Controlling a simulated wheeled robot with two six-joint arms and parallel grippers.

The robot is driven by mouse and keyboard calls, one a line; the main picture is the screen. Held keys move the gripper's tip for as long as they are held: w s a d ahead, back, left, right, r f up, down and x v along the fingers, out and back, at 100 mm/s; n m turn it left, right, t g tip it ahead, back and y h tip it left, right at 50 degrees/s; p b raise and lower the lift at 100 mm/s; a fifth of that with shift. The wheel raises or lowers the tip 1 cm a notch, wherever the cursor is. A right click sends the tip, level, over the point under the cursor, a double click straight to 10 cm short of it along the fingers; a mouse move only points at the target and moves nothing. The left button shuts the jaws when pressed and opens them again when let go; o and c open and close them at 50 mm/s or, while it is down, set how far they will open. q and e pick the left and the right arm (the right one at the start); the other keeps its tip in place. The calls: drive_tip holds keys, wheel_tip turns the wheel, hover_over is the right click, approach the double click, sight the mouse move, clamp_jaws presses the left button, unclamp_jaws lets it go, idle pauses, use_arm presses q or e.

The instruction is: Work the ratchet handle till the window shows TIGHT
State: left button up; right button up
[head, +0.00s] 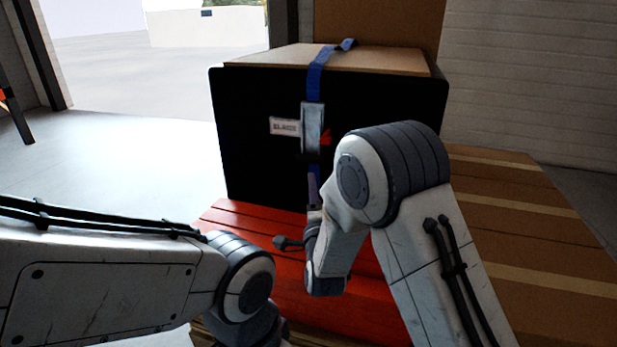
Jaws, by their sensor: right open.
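A blue strap (315,82) runs over the top of a black-fronted box (255,165) and down its front. A grey metal ratchet piece (312,122) sits on the strap, with a small red part (327,137) at its right. A pale window plate (285,127) beside it carries small red lettering that looks like SLACK but is blurred. My right gripper (291,243) is open, low in front of the box and below the ratchet, partly hidden by my right wrist. It appears apart from the ratchet. My left arm comes in at lower left; its gripper is out of view.
The box has a tan top (330,58) and stands by red-orange slats (255,225). Brown wooden boards (500,195) lie to the right. Pale floor (130,165) is open at left. A ribbed wall (530,80) stands behind.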

sight(308, 161)
drive_tip(key=b+x, duration=0.1)
drive_tip(key=x, duration=0.9)
drive_tip(key=shift+c, duration=0.2)
clamp_jaws()
idle(1.1)
